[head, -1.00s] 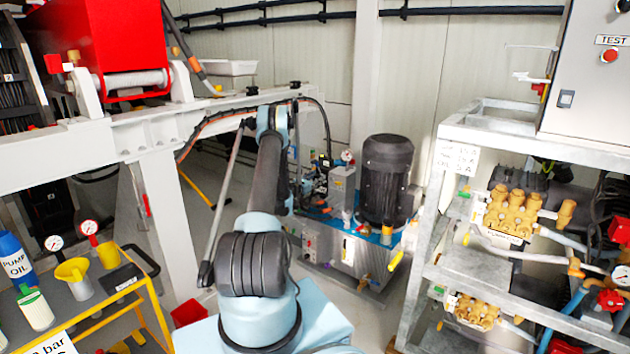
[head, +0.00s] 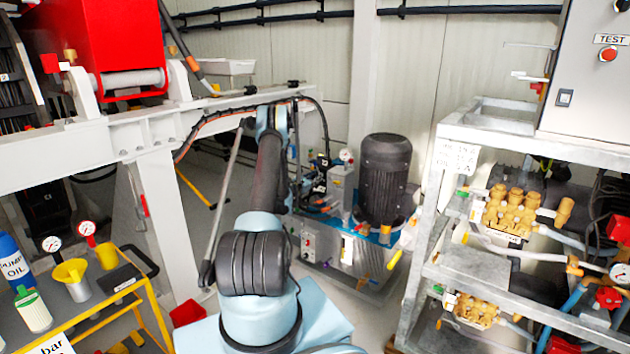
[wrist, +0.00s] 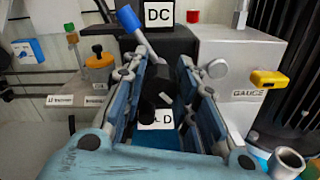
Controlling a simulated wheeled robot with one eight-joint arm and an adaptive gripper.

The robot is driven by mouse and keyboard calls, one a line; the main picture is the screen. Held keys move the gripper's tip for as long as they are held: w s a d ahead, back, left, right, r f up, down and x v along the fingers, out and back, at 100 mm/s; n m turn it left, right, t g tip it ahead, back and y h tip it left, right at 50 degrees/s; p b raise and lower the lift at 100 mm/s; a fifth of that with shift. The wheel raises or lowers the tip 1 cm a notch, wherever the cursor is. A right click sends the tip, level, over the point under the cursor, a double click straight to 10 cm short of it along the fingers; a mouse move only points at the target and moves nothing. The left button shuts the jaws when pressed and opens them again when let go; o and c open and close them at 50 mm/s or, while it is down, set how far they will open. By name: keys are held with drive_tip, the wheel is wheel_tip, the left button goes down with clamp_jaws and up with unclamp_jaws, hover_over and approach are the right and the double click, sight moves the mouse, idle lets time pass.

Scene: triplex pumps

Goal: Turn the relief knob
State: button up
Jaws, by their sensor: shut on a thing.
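In the wrist view my gripper (wrist: 164,72) has its two blue-grey fingers on either side of a black knob (wrist: 158,88), which I take to be the relief knob. The gripper is shut on it. The fingers hide its sides, and any marking on it is too dark to read. A white label ending in "D" (wrist: 160,119) shows below it between the fingers. In the head view my arm reaches to the hydraulic unit (head: 345,255) with the tall black motor; the arm hides the gripper and knob there.
A black block with a "DC" label (wrist: 158,15) and a blue-handled lever (wrist: 130,20) stand just behind the fingers. In the head view, a pump rack (head: 480,255) stands right and a yellow cart (head: 105,315) left.

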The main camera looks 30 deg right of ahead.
drive_tip(key=shift+a, duration=0.1)
drive_tip(key=o, duration=1.1)
drive_tip(key=v, duration=1.2)
drive_tip(key=shift+w+f, duration=0.1)
